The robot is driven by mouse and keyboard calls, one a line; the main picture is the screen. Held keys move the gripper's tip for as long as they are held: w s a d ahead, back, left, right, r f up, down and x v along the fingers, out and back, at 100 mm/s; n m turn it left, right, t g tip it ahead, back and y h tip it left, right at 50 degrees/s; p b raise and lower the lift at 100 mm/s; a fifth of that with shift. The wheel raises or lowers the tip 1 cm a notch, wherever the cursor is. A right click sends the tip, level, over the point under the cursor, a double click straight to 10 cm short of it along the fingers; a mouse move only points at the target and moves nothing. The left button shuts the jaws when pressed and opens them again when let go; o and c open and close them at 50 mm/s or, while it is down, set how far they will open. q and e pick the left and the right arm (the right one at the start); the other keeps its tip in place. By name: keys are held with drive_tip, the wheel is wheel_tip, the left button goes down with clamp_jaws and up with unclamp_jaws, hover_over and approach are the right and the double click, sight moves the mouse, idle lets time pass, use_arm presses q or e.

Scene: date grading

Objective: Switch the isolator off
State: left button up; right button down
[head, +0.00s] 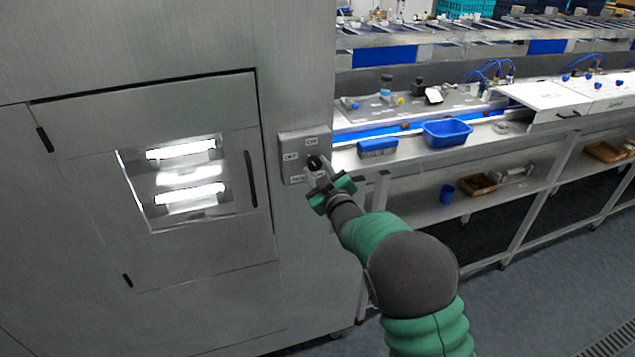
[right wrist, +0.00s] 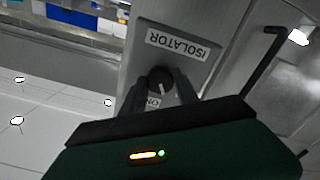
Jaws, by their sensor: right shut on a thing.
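The isolator is a grey switch plate (head: 291,168) with a round black knob (head: 315,162), on the steel cabinet's front. My right gripper (head: 319,174) is shut on the knob, one finger on each side. My left gripper is not in view.
The cabinet door (head: 90,140) has a lit window (head: 178,182) and a black handle (head: 250,179) left of the plate. To the right a steel bench carries a blue bin (head: 447,132) and a blue block (head: 377,148). Floor is clear at lower right.

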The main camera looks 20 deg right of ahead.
drive_tip(key=n+b, duration=0.1)
drive_tip(key=b, duration=0.1)
drive_tip(key=n+b, duration=0.4)
drive_tip(key=shift+f+b, duration=0.25)
drive_tip(key=shift+b, duration=0.05)
drive_tip(key=shift+r+n+b, duration=0.1)
drive_tip(key=shift+n+b, duration=1.3)
drive_tip(key=shift+n, duration=0.2)
drive_tip(key=c, duration=1.2)
unclamp_jaws()
drive_tip(key=shift+o, duration=1.4)
drive_tip(key=shift+a+r, duration=0.1)
